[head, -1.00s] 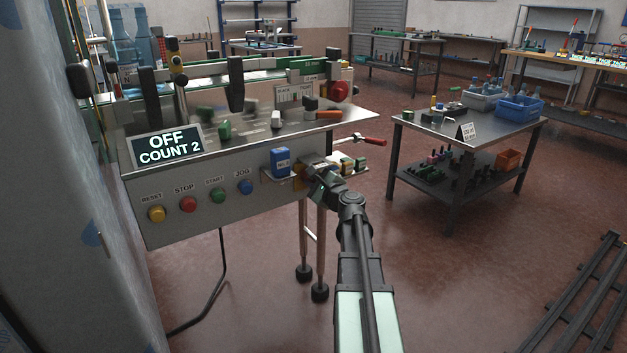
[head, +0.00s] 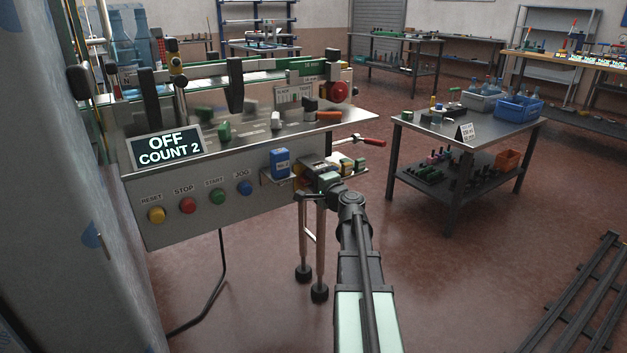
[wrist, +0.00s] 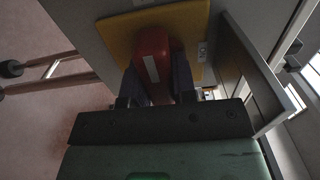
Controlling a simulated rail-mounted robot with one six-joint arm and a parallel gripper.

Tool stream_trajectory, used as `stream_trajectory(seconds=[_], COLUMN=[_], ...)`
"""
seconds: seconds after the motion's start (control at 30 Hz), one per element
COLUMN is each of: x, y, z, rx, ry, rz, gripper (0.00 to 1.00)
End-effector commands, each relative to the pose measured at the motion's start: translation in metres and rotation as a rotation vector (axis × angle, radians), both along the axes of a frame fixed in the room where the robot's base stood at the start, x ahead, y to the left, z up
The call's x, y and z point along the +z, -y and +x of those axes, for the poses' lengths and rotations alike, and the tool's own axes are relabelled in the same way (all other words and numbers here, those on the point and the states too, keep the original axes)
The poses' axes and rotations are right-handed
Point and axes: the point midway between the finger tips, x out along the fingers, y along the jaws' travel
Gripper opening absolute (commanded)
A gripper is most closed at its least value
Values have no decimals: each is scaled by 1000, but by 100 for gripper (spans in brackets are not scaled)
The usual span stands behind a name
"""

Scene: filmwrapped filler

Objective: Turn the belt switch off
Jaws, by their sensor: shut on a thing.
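The belt switch shows in the wrist view as a red handle (wrist: 152,45) with a white stripe on a yellow plate (wrist: 118,33). My gripper (wrist: 157,84) has a dark finger on each side of the handle and is shut on it. In the head view my gripper (head: 308,174) is at the right end of the machine's front panel (head: 222,215), beside a blue block marked No.7 (head: 280,163). The switch is mostly hidden there by my gripper. The machine's display (head: 165,147) reads OFF, COUNT 2.
Yellow, red, green and blue buttons (head: 188,205) line the panel to the left. A small shelf (head: 352,174) with coloured blocks sits close behind my gripper. A red-handled lever (head: 372,142) sticks out beyond it.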

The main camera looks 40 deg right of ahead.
Motion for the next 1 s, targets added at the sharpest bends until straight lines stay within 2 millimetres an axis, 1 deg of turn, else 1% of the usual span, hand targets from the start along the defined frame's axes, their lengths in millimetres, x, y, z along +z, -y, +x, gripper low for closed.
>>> stream_trajectory(seconds=[0.5,0.53,0.67,0.7,0.93,1.0], x=[0,0,0,0,0,0], y=[0,0,0,0,0,-1], z=[0,0,0,0,-1,-5], rx=[1,1,0,0,0,0], ry=[-4,-4,-3,-3,-2,-2], rz=[-25,-24,-23,-23,-22,-22], gripper=[2,29,48,51,51,51])
